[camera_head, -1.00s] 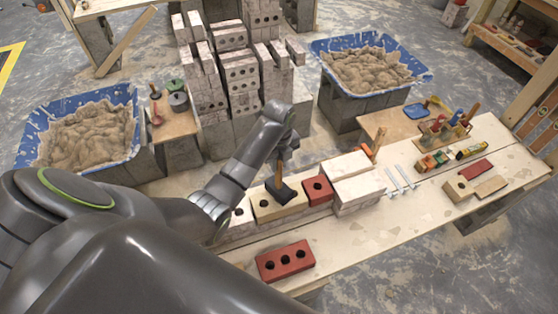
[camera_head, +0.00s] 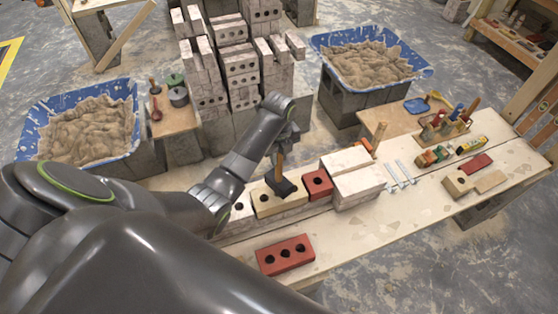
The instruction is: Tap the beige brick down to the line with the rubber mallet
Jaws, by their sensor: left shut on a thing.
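The beige brick (camera_head: 264,206) lies in the row of bricks on the long wooden bench, between a whitish brick and a red brick (camera_head: 318,184). The rubber mallet (camera_head: 282,187) has a dark head and a wooden handle. Its head is at the top of the beige brick and seems to touch it; a small gap cannot be ruled out. My left gripper (camera_head: 284,143) is shut on the mallet's handle above the brick, its fingers small and partly hidden by the arm. I cannot make out the line. My right gripper is not in view.
Stacked whitish bricks (camera_head: 357,187) stand right of the red brick. A loose red brick (camera_head: 285,255) lies in front. Tools and blocks lie farther right on the bench (camera_head: 425,204). Mortar tubs (camera_head: 136,120) and a tall brick stack (camera_head: 240,72) stand behind.

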